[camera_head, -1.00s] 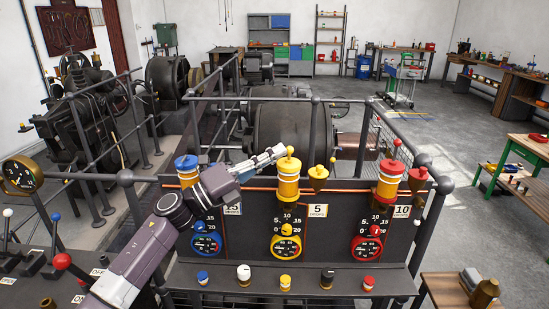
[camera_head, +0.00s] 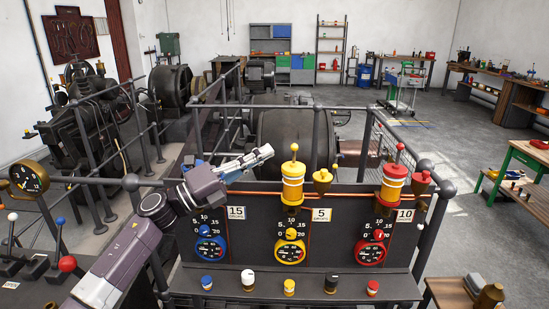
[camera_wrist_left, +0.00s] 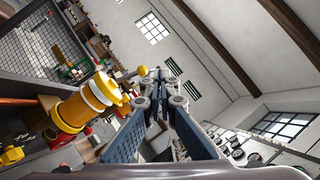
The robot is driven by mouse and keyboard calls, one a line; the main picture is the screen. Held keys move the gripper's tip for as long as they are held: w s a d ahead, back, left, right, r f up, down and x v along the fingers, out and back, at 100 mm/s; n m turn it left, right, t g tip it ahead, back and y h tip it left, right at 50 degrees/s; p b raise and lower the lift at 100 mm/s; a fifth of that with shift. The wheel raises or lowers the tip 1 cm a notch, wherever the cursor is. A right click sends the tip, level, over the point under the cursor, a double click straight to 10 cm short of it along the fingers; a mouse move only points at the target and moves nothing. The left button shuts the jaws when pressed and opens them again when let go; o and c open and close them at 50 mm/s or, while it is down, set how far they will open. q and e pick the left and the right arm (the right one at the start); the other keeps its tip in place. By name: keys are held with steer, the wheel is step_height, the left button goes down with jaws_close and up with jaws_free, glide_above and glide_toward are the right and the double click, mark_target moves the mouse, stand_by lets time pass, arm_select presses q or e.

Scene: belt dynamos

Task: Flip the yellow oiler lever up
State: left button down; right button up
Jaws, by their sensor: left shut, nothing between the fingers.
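The yellow oiler (camera_head: 292,188) stands on the dark panel, with white bands around its body. Its lever, a short stem with a yellow ball (camera_head: 294,147), points up from the cap in the head view. My left gripper (camera_head: 266,152) is shut and empty, just left of the ball with a small gap in the picture. In the left wrist view the oiler (camera_wrist_left: 72,112) lies at the left, and the ball (camera_wrist_left: 143,70) appears beside my closed fingertips (camera_wrist_left: 160,75). Depth between them is hard to judge. My right gripper is not in view.
A red oiler (camera_head: 391,186) stands further right, and a blue one (camera_head: 198,168) is mostly hidden behind my left arm. A brass cup (camera_head: 322,178) sits just right of the yellow oiler. Several colored knobs line the front ledge (camera_head: 330,296). Railings stand behind the panel.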

arm_select(q)
steer(key=s+a+b, duration=0.2)
steer(key=s+a, duration=0.2)
steer(key=a, duration=0.3)
steer(key=shift+s+b, duration=0.35)
